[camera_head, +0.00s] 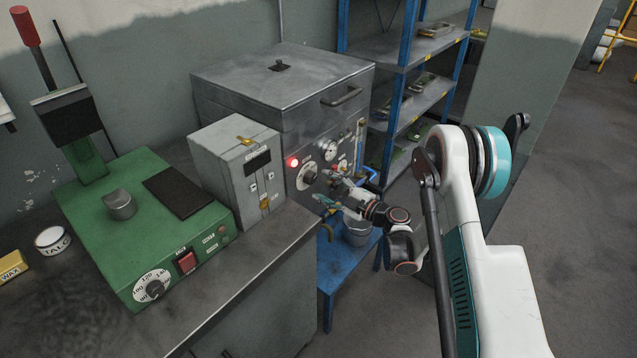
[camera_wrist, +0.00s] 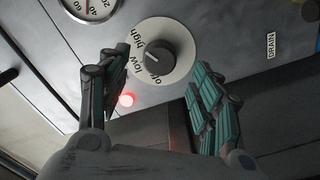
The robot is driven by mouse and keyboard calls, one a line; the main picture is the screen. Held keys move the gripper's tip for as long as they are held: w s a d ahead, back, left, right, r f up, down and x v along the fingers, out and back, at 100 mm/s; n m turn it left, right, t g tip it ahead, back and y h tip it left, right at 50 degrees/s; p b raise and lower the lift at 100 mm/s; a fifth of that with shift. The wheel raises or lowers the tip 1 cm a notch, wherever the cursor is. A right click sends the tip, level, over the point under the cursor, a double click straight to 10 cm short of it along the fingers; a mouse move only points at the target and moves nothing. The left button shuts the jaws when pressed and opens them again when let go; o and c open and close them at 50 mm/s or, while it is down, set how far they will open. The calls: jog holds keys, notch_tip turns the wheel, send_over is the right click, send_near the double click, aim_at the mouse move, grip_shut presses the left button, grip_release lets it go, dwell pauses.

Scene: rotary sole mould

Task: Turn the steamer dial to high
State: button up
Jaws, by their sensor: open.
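The steamer (camera_head: 235,90) is a grey metal box with a lid and handle. Its dial (camera_head: 307,173) is on the front panel, below and right of a lit red lamp (camera_head: 292,162). In the wrist view the dial (camera_wrist: 160,57) has a dark knob on a white disc marked off, low and high. I cannot tell surely which mark the knob points to. My gripper (camera_head: 330,190) is in front of the panel. In the wrist view my gripper (camera_wrist: 156,70) is open, with one finger left of the knob and one to its lower right. Contact with the knob is not visible.
A grey control box (camera_head: 235,165) stands left of the dial, close to it. A pressure gauge (camera_head: 329,150) sits on the panel. A green machine (camera_head: 140,210) is on the bench. Below my gripper are a blue stand (camera_head: 335,275) and a bucket (camera_head: 357,232). Blue shelving (camera_head: 420,100) stands behind.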

jog(key=v, duration=0.2)
jog(key=shift+s+d, duration=0.2)
jog(key=shift+d, duration=0.05)
jog(key=shift+r, duration=0.1)
